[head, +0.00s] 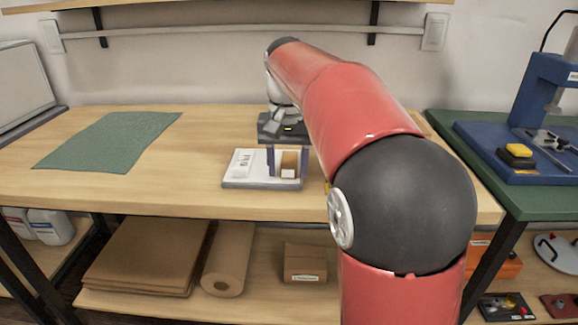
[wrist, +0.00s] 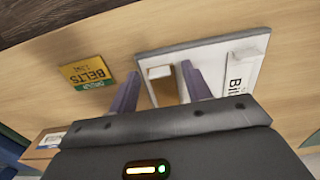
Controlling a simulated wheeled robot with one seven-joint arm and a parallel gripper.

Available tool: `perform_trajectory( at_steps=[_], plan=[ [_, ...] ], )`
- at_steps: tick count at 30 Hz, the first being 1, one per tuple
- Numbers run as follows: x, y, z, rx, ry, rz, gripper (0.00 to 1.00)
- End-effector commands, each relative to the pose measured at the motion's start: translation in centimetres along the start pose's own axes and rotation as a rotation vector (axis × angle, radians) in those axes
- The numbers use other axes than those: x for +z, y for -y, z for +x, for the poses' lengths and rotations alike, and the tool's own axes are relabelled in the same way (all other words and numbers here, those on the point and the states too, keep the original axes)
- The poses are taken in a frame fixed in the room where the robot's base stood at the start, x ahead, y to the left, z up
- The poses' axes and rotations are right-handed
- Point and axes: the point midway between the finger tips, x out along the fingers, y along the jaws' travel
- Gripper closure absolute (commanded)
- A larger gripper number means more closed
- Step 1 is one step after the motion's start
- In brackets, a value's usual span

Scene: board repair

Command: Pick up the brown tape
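A brown flat-sided piece (head: 290,159), which looks like the brown tape, is at the right part of a white board (head: 234,176) on the workbench. A small white block shows at its near end. My gripper (head: 286,163) is over it with two purple fingers apart, one on each side. In the wrist view the brown piece (wrist: 163,92) lies between the fingertips (wrist: 160,78), with a visible gap to the left finger. The gripper body hides its lower part. I cannot tell whether the right finger touches it.
A green mat (head: 110,140) lies at the left of the bench (head: 190,195). A blue machine (head: 545,110) stands on the green table at right. The shelf below holds cardboard (head: 145,255) and a brown roll (head: 228,260).

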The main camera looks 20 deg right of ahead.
Motion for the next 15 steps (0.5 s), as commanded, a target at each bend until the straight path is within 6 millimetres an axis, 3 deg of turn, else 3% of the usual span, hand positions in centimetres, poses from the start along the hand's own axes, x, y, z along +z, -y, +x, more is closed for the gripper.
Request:
perform_trajectory(
  at_steps=[1,10,15],
  plan=[
    [0.00,0.00,-0.02,0.000,0.000,0.000,0.57],
    [0.00,0.00,-0.03,0.000,0.000,0.000,0.97],
    [0.00,0.00,-0.03,0.000,0.000,0.000,0.99]
  ],
)
